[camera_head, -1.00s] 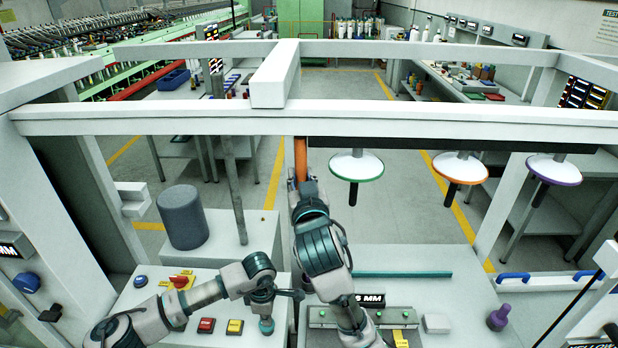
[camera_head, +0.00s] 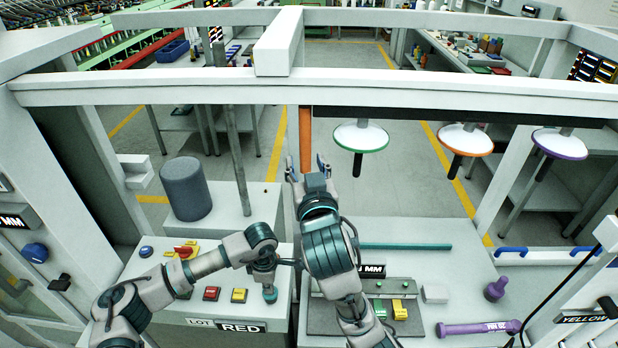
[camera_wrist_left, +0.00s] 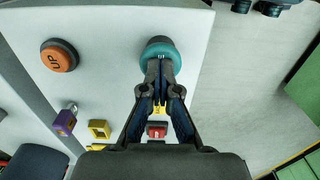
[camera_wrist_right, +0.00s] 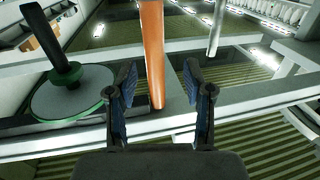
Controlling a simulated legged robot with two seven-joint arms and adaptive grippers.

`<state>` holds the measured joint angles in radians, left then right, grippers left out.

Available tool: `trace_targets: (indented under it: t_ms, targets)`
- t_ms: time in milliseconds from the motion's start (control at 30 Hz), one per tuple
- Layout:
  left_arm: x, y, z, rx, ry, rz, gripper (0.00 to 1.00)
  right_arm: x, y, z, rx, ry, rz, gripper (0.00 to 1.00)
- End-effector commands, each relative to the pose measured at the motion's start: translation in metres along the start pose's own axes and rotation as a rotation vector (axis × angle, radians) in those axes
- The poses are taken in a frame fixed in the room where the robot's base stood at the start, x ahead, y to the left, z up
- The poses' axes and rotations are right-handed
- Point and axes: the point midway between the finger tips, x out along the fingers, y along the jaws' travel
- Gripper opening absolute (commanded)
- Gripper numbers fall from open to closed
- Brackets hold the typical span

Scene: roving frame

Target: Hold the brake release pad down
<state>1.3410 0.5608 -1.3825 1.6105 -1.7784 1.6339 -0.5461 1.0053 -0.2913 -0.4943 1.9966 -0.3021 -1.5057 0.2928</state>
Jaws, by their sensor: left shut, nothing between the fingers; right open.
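The teal round pad (camera_head: 269,294) stands on the left grey panel; I take it for the brake release pad. It also shows in the left wrist view (camera_wrist_left: 160,48). My left gripper (camera_head: 266,280) is shut and empty, its tips (camera_wrist_left: 158,64) on or just over the pad's top. I cannot tell how far the pad is pressed. My right gripper (camera_head: 308,165) is open and raised near an orange vertical bar (camera_head: 305,135). In the right wrist view the bar (camera_wrist_right: 153,50) shows between the open fingers (camera_wrist_right: 160,75); contact is not clear.
A red button (camera_head: 211,293), a yellow button (camera_head: 239,295) and a red-and-yellow knob (camera_head: 184,251) are on the left panel. A green-rimmed white disc (camera_head: 360,137) hangs right of the bar. A white beam (camera_head: 400,95) crosses above. A grey cylinder (camera_head: 186,188) stands behind the panel.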

Motion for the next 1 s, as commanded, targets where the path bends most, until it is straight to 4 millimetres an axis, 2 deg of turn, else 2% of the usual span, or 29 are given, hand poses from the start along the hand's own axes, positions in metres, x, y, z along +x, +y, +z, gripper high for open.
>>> trace_targets:
  t_ms: [100,333,767,1000]
  targets:
    - [0.002,-0.001,0.0,0.001,0.0,-0.003,0.0,-0.025,-0.001,0.0,0.002,0.002,-0.002,0.52]
    - [0.002,-0.001,0.001,0.002,0.0,-0.003,0.0,-0.053,-0.001,0.001,0.0,0.0,-0.001,0.52]
    - [0.001,-0.001,0.001,0.002,0.0,-0.003,0.0,-0.056,-0.001,0.001,0.0,-0.001,0.0,0.52]
    - [-0.013,-0.001,0.002,0.002,0.0,-0.002,0.0,-0.057,-0.001,-0.007,-0.001,0.001,0.0,0.52]
